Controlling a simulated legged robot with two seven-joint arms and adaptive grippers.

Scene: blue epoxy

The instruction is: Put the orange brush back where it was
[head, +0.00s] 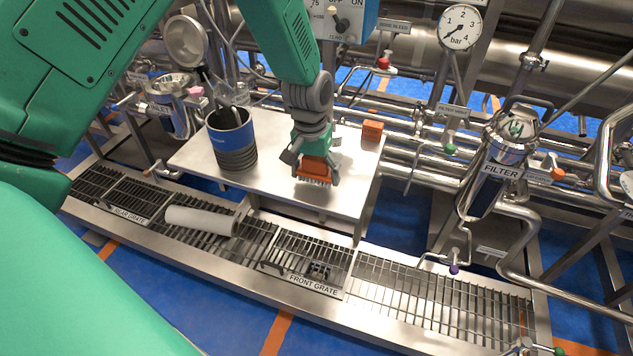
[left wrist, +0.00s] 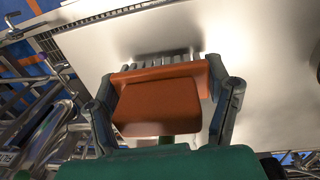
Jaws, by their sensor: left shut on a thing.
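The orange brush (head: 314,170) is between the fingers of my left gripper (head: 312,176), with its bristles pointing down at the steel table (head: 200,156). In the left wrist view the brush (left wrist: 160,98) fills the space between the two fingers of my left gripper (left wrist: 165,100), which touch its sides. Its grey bristles reach out toward the bare tabletop (left wrist: 260,60). I cannot tell whether the bristles touch the table. My right gripper is not in view.
A dark blue cup (head: 232,140) stands on the table left of the brush. A small orange block (head: 372,130) lies at the table's back right. A white roll (head: 201,220) lies on the grating in front. Pipes and the filter housing (head: 500,160) stand to the right.

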